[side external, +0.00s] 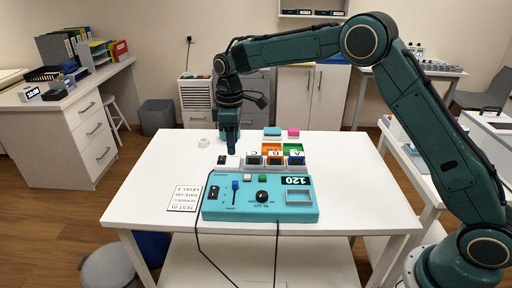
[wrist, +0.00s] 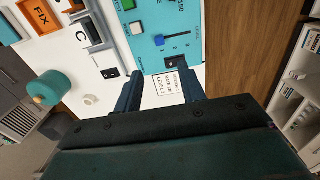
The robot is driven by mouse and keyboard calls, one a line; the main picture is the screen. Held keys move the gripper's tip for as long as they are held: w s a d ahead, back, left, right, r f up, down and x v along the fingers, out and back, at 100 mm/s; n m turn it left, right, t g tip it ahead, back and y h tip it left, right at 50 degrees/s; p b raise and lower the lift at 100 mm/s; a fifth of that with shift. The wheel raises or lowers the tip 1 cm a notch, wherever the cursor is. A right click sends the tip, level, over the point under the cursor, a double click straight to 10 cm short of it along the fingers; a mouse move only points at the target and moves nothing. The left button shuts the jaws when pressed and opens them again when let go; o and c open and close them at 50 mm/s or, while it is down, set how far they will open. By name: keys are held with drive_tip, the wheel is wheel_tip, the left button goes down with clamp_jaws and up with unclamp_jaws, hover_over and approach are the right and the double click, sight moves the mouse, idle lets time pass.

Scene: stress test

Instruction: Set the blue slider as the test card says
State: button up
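The teal test device (side external: 300,212) lies on the white table, with a black "120" label on it. Its blue slider (side external: 235,185) sits at the far end of its slot; in the wrist view the blue slider (wrist: 160,40) is by the first mark of a numbered scale. The white test card (side external: 184,198) lies left of the device; the card (wrist: 167,82) also shows between my fingers in the wrist view. It has a "LEVEL" line whose digit looks like 3. My gripper (side external: 231,151) points down behind the device, apart from the slider. Its fingers (wrist: 162,85) are open and empty.
Behind the device stand orange and green bins (side external: 272,149) with lettered blocks. A black knob (side external: 262,196) and a green button (side external: 262,178) are near the slider. A small roll (side external: 204,142) lies at the back left. Black cables run off the front. The table's left side is clear.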

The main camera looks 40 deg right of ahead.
sight(235, 182)
drive_tip(key=shift+f, duration=0.2)
wheel_tip(235, 182, down, 13)
drive_tip(key=shift+f, duration=0.2)
idle(0.5)
clamp_jaws()
